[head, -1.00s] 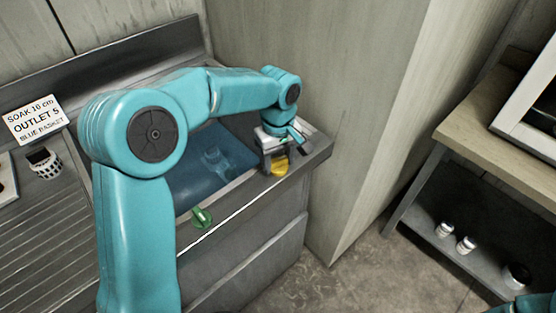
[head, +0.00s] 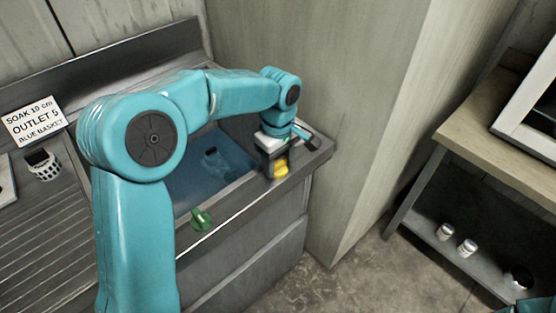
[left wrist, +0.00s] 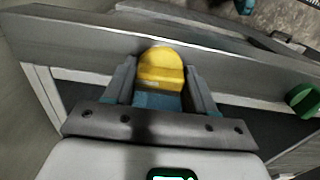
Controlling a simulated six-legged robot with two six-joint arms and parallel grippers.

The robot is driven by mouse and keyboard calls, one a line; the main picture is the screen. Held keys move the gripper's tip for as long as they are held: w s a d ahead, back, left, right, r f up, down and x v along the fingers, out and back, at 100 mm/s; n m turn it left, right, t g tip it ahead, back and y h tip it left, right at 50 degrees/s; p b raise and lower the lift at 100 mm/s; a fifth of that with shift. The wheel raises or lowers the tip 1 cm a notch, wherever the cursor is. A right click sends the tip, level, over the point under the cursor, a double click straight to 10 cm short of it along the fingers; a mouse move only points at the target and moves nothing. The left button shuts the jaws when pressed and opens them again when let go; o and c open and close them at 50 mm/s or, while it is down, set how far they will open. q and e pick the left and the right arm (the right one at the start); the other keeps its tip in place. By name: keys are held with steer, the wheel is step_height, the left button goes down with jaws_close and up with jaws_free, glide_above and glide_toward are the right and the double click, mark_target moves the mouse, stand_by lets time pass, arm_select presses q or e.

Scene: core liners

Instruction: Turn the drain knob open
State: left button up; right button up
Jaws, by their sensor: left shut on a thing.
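A yellow knob (head: 282,170) sits on the front rim of the sink, near its right end. My left gripper (head: 274,160) is shut on it from above. In the left wrist view the yellow knob (left wrist: 160,68) sits between the two fingers of the gripper (left wrist: 161,88), one on each side. A green knob (head: 202,218) is farther left on the same front edge, apart from the gripper. It also shows at the right of the left wrist view (left wrist: 303,98).
The sink basin (head: 240,158) holds bluish water with a dark shape in it. A sign (head: 34,121) reads "SOAK 10 cm, OUTLET 5, BLUE BASKET". A small white basket (head: 43,164) stands on the ribbed drainboard. A wall is close right of the sink.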

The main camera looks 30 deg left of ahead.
mark_target(277, 161)
arm_select(q)
steer(key=o, duration=1)
steer(key=shift+o, duration=0.2)
step_height(277, 161, up, 16)
steer(key=p, duration=0.2)
steer(key=shift+r, duration=0.25)
steer(key=shift+s, duration=0.1)
